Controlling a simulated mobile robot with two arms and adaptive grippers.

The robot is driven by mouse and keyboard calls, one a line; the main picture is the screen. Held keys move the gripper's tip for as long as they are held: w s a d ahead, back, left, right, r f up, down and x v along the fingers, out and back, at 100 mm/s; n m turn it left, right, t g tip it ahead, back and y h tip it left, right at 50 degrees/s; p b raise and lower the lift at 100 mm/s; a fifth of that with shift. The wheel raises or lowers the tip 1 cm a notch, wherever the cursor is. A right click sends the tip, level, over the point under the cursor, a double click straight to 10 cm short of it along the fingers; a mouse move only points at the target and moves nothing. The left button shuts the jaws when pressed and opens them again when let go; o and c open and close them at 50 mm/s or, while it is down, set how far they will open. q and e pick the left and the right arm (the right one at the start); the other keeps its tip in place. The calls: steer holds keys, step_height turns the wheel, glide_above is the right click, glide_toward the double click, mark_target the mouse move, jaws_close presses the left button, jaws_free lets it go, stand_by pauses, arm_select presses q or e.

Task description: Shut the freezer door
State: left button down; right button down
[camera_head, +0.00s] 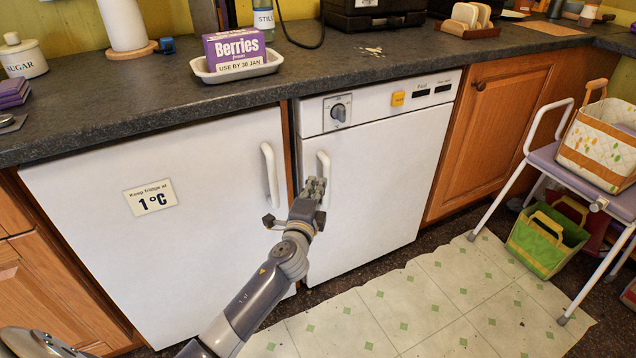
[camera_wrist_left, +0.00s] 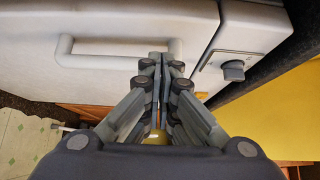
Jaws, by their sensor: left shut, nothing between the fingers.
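The white freezer door (camera_head: 387,180) is under the counter, below a panel with a knob (camera_head: 338,112) and a yellow button (camera_head: 397,98). It looks flush or nearly flush with its cabinet; I cannot tell if a small gap remains. Its white handle (camera_head: 323,172) is upright at the door's left side. My left gripper (camera_head: 314,190) is shut and empty, in front of the door beside the lower part of the handle. In the left wrist view, the shut fingers (camera_wrist_left: 160,62) point at the door (camera_wrist_left: 130,20) and overlap the handle's end (camera_wrist_left: 110,46); contact is unclear. My right gripper is out of view.
A white fridge (camera_head: 90,240) with a temperature label stands left of the freezer. A wooden cupboard (camera_head: 490,130) is to the right. Patterned vinyl floor (camera_head: 430,305) in front is clear.

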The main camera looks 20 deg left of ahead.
arm_select(q)
steer(key=a+v, duration=0.1)
steer(key=v, duration=0.7)
steer(key=shift+s+p, duration=0.2)
steer(key=shift+p, duration=0.15)
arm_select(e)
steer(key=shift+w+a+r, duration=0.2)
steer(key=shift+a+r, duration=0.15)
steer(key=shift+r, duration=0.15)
